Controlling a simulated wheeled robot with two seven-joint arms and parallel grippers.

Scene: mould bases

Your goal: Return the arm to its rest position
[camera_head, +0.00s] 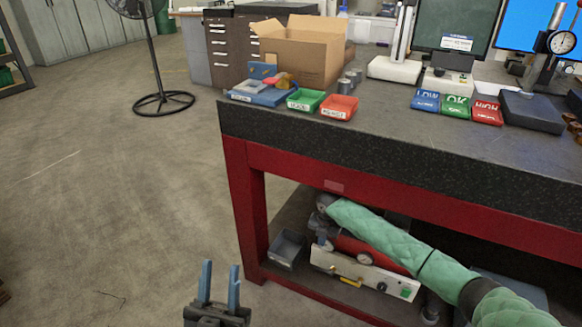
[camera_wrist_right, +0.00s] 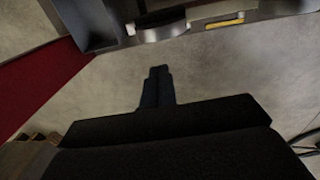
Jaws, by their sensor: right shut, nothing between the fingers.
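My left gripper (camera_head: 220,284) shows at the bottom of the head view. Its two blue fingers stand apart with nothing between them, over bare floor in front of the bench's red leg. My right gripper (camera_wrist_right: 159,78) shows in the right wrist view. Its dark fingers are closed together with nothing held, and floor lies beyond their tips. I do not make out the right gripper in the head view.
The dark-topped bench (camera_head: 400,135) with a red frame (camera_head: 243,200) stands close at the right. A grey bin (camera_head: 287,250) and a white-fronted machine (camera_head: 350,272) sit on its lower shelf. A fan (camera_head: 160,102) stands at the back. The left floor is open.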

